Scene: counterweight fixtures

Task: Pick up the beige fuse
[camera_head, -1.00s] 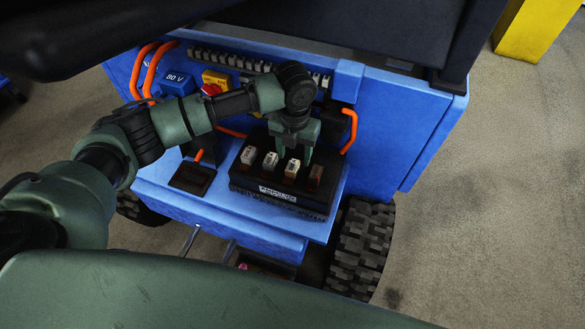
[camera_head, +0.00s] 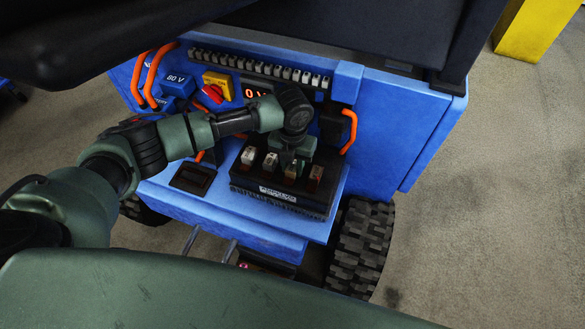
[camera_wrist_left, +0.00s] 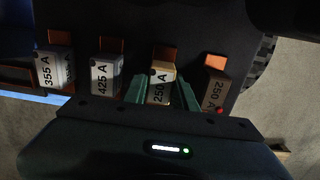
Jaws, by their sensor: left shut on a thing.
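The beige fuse (camera_wrist_left: 161,88), marked 250 A, sits third from the left in a row of fuses on a black fuse block (camera_head: 282,192). In the head view it shows small (camera_head: 292,170), just below my left gripper (camera_head: 293,158). In the left wrist view the green fingers of my left gripper (camera_wrist_left: 160,92) stand on both sides of the beige fuse and are shut on it. The fuse still seems to be in its place in the row. My right gripper is not in view.
A 355 A fuse (camera_wrist_left: 55,70) and a 425 A fuse (camera_wrist_left: 105,77) stand left of it. A brown 250 A fuse (camera_wrist_left: 213,84) stands close on the right. Orange cables (camera_head: 348,132) and a red knob (camera_head: 212,93) are on the blue machine (camera_head: 390,135).

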